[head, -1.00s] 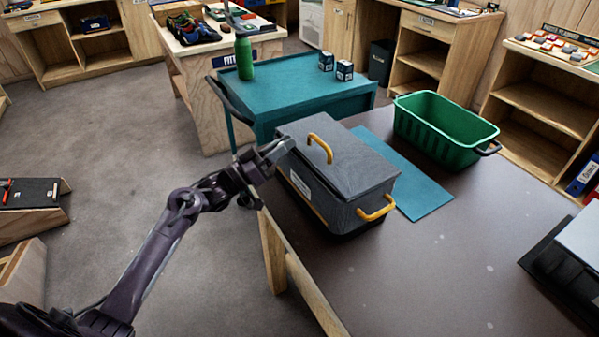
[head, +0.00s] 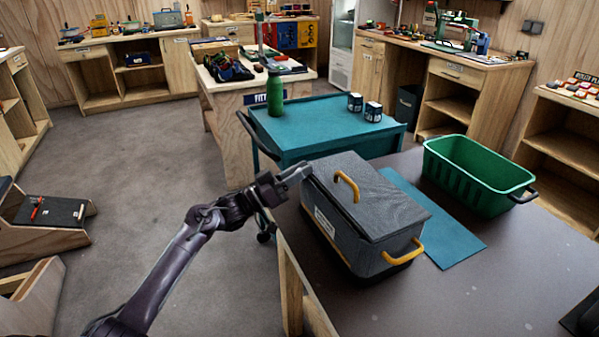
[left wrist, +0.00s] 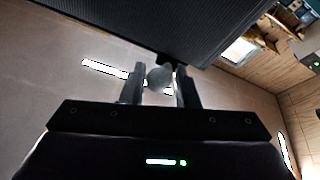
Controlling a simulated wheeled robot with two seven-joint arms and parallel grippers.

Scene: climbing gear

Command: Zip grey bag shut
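The grey bag (head: 375,197) stands upright on the dark table in the head view. Its flat grey lid lies down over the top, with yellow handles on the lid and the near end. My left gripper (head: 304,172) is at the bag's far left corner, level with the lid's edge. In the left wrist view, its two fingers (left wrist: 160,85) stand apart with a small round grey piece (left wrist: 159,78) between their tips, close under the bag's dark edge (left wrist: 200,28). I cannot tell whether the fingers press on it. The zip line is hard to make out. My right gripper is out of view.
A teal mat (head: 452,238) lies beside the bag, and a green basket (head: 470,180) stands behind it on the table (head: 480,295). A teal cart (head: 325,135) with a green bottle (head: 275,93) stands behind the bag. Open floor lies left of the table.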

